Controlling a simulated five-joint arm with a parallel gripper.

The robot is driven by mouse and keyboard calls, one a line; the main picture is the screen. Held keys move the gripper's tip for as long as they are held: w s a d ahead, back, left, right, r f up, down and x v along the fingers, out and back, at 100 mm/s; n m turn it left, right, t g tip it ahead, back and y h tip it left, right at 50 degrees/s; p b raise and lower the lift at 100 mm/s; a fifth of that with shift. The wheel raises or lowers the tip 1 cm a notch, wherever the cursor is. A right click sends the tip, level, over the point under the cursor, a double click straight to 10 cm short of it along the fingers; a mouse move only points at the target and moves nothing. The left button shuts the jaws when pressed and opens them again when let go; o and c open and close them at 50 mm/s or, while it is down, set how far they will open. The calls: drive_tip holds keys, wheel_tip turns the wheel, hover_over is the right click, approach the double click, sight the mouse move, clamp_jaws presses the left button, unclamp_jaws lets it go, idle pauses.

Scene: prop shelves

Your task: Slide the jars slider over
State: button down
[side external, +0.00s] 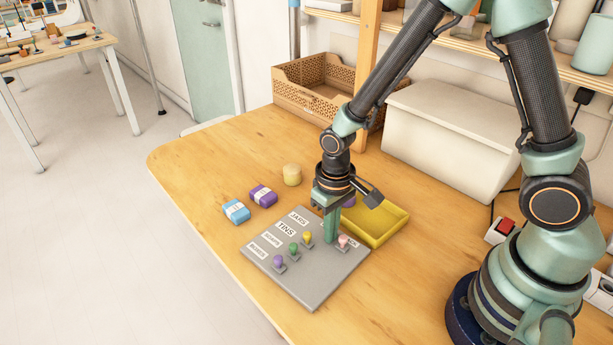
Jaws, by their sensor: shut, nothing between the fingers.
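A grey slider panel (318,284) lies flat on the wooden table. Its white labels are small; one at the far end seems to read JARS (298,217). Purple (279,262), green (293,248) and yellow (307,237) knobs stand in a row near their labels. A pink knob (343,241) stands farther right, roughly in line with the JARS label, beside another partly hidden label. My gripper (331,238) points down, shut and empty, over the panel's far part, just left of the pink knob. I cannot tell whether they touch. My gripper hides part of the panel.
A yellow tray (388,236) sits close behind the panel on the right. A wooden crate (290,97) and white bin (430,142) stand at the back.

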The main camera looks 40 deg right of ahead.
wheel_tip(320, 180, up, 7)
idle(0.8)
drive_tip(key=s+d+r+t, duration=0.2)
drive_tip(key=d+r, duration=0.2)
drive_tip(key=r, duration=0.4)
drive_tip(key=s+d+r+t, duration=0.2)
drive_tip(key=d+r+t, duration=0.1)
drive_tip(key=r, duration=0.5)
drive_tip(key=shift+d+r+t, duration=0.25)
drive_tip(key=shift+d+t, duration=0.05)
drive_tip(key=shift+d, duration=0.1)
